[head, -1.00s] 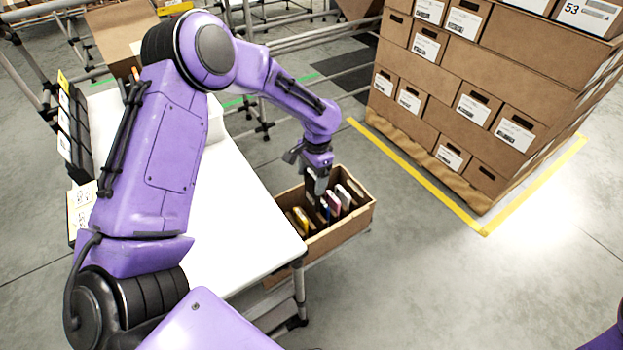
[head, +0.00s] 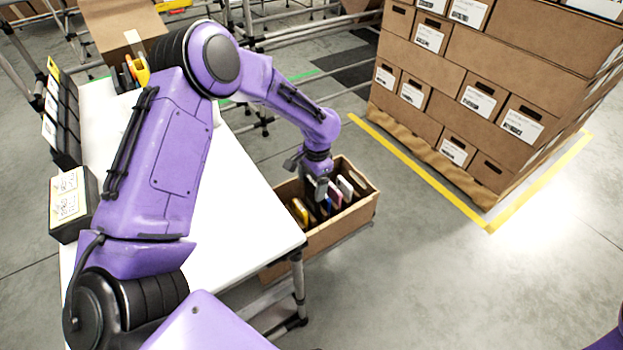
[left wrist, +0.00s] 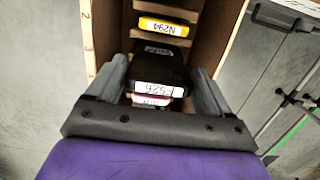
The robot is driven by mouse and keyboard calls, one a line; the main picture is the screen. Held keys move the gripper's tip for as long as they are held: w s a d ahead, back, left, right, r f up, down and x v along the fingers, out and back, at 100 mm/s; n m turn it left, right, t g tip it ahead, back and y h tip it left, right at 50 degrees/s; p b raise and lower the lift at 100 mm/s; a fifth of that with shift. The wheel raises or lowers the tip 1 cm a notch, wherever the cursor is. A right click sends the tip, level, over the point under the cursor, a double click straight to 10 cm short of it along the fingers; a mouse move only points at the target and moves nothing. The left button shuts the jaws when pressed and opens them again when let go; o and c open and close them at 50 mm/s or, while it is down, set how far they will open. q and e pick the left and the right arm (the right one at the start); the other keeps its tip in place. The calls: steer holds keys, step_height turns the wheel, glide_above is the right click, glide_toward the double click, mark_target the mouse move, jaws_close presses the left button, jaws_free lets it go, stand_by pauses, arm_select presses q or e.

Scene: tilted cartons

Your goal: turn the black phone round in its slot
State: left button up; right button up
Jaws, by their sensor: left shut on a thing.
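The black phone (left wrist: 160,70) is between the two grey fingers of my left gripper (left wrist: 160,88) in the left wrist view. A white label, upside down in this view, is on its near end. The left gripper is shut on it. In the head view this gripper (head: 318,188) points down into the open carton (head: 325,238); the phone is hard to make out there. How deep the phone sits in its slot is hidden. My right gripper is not in view.
A white table (head: 230,205) stands left of the carton. Stacked cartons (head: 470,100) stand at the right, with open floor between.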

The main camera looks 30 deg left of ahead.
mark_target(310, 208)
arm_select(q)
steer(key=shift+f+b, duration=1.5)
steer(key=shift+f, duration=2.4)
steer(key=shift+f, duration=0.25)
steer(key=o, duration=0.9)
steer(key=shift+c, duration=0.2)
steer(key=shift+r, duration=0.1)
step_height(310, 208, up, 10)
steer(key=w+p, duration=0.1)
steer(key=p, duration=0.1)
steer(key=shift+d+r, duration=0.15)
steer(key=shift+d, duration=0.1)
steer(key=shift+w, duration=0.1)
